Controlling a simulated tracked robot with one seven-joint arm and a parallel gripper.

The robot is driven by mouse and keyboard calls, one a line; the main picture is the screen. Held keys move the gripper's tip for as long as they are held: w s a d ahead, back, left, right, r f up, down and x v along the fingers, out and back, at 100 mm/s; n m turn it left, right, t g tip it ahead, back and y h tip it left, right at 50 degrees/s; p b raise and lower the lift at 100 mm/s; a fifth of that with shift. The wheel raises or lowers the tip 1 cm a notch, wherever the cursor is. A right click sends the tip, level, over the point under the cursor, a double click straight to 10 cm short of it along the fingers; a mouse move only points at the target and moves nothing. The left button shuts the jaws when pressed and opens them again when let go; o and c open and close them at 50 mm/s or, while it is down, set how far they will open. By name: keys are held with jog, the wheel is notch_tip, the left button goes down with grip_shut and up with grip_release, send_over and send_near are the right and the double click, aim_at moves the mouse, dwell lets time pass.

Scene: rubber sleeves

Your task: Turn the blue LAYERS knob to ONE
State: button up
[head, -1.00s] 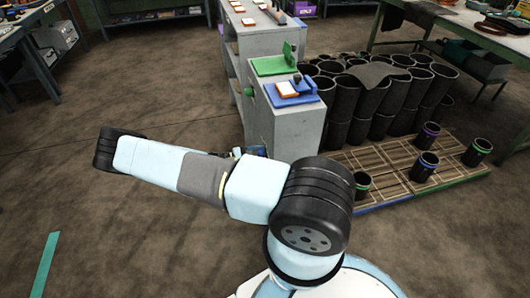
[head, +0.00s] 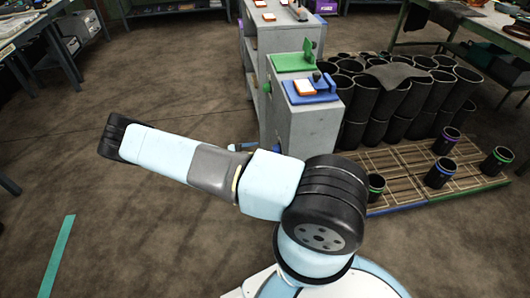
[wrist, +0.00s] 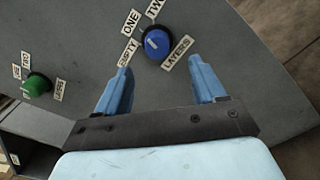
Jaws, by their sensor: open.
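The blue LAYERS knob (wrist: 156,43) is on the grey panel (wrist: 85,30) in the wrist view. Labels surround it: ONE (wrist: 132,20) and TWO above, one reading roughly EMPTY at its left, and LAYERS (wrist: 177,53) at its lower right. It has a pale pointer mark; I cannot tell exactly which label it points to. My gripper (wrist: 159,66) is open and empty, its two blue fingers spread, with the knob just beyond the gap between the tips. I see no contact.
A green knob (wrist: 36,85) with its own labels is at the left of the panel. In the head view the grey cabinet (head: 310,132) carries blue and green fixtures on top. Black sleeves (head: 400,108) and pallets (head: 400,165) stand to its right. Floor at left is clear.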

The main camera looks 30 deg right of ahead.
jog(key=shift+v, duration=2.75)
jog(key=shift+c, duration=0.2)
